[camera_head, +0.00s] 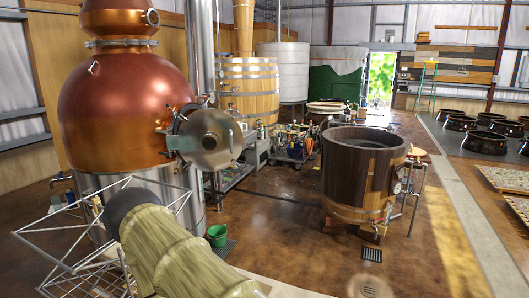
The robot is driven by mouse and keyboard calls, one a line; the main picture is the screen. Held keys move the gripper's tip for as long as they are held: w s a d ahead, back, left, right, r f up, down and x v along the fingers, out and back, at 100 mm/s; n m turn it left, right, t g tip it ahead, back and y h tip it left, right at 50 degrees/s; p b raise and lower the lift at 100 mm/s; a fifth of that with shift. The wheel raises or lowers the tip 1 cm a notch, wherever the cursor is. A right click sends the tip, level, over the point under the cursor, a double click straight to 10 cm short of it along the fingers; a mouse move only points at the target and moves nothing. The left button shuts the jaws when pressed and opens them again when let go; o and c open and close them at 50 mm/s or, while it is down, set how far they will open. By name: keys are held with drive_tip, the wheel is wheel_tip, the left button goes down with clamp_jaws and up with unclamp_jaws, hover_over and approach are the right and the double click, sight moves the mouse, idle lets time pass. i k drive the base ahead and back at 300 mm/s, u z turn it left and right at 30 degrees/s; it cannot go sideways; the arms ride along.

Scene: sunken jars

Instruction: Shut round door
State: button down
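The round door (211,139) is a metal disc on the front right side of the large copper still (115,108). It stands open, swung out to the right of the ringed opening (178,125), with a dark gap between them. What looks like my arm, in a khaki cover with a dark end, rises from the bottom edge below and left of the door. It appears apart from the door. I cannot make out my gripper or its fingers.
A white wire frame (62,243) stands around the still's lower front. A wooden tub (350,172) stands to the right. Open brown floor (280,213) lies between.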

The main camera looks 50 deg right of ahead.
sight(208, 140)
drive_tip(key=k, duration=0.45)
drive_tip(key=z, duration=2.95)
drive_tip(key=i, duration=4.5)
drive_tip(key=u, duration=2.7)
drive_tip(key=i, duration=0.1)
